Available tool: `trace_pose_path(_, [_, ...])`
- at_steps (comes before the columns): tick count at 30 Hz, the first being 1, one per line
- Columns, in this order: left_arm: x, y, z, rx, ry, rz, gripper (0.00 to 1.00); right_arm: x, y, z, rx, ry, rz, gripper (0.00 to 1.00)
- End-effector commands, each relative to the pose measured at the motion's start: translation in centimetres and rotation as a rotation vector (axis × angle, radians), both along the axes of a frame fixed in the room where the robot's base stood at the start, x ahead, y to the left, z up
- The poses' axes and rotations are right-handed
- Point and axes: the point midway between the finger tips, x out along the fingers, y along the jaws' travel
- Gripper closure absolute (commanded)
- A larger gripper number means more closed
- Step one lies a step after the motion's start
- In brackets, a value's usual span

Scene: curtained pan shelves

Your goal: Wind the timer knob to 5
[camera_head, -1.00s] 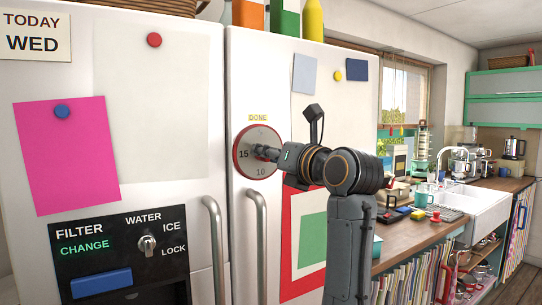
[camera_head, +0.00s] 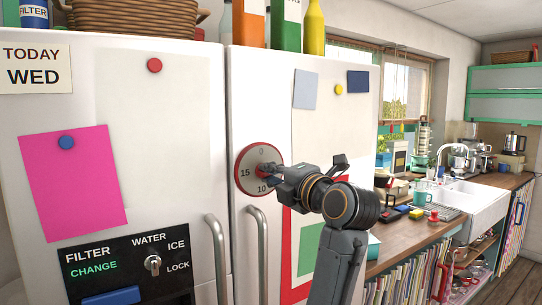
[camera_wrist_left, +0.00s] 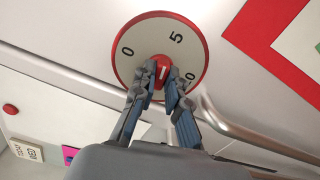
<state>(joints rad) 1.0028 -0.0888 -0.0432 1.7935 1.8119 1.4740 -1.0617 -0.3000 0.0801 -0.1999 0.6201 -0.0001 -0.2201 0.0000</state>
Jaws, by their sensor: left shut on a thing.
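The timer (camera_head: 244,160) is a round pale dial with a red rim on the right fridge door. In the head view 0 is at its top, 15 at left and 10 at the bottom; my gripper covers its right side. The wrist view of the dial (camera_wrist_left: 143,40) shows 0, 5 and a partly hidden 10. My left gripper (camera_head: 268,173) reaches it from the right. Its fingertips (camera_wrist_left: 162,76) are shut on the small red knob (camera_wrist_left: 161,61) at the dial's centre. A short white mark shows on the knob; which number it points to is unclear. My right gripper is not in view.
Two vertical door handles (camera_head: 217,258) (camera_head: 262,255) stand below the dial, the right one close under it. A red-framed picture (camera_head: 300,293) is behind my arm. A pink sheet (camera_head: 73,185) hangs on the left door. A counter with a sink (camera_head: 470,206) lies at right.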

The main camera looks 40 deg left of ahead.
Motion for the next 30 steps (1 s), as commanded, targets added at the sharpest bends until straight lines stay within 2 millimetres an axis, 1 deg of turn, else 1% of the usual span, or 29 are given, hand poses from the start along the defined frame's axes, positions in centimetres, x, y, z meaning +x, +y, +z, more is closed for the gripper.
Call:
trace_pose_path(1, [0.1, 0.0, 0.8, 0.024, 0.078, -0.002, 1.0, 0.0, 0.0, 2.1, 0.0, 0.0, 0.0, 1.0])
trace_pose_path(2, [0.1, 0.0, 0.8, 0.04, 0.12, -0.002, 1.0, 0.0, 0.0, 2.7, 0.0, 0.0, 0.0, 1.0])
trace_pose_path(3, [0.0, 0.0, 0.0, 0.041, 0.119, -0.001, 0.81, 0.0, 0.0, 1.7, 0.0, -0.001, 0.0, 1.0])
trace_pose_path(6, [0.0, 0.0, -0.1, 0.04, 0.112, 0.0, 0.62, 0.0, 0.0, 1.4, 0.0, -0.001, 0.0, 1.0])
trace_pose_path(20, [-0.1, -0.3, 0.0, 0.04, 0.108, 0.0, 0.62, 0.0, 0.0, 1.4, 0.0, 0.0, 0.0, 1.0])
trace_pose_path(30, [0.2, -0.1, -0.1, 0.04, 0.108, 0.0, 0.62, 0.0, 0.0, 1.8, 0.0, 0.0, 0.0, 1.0])
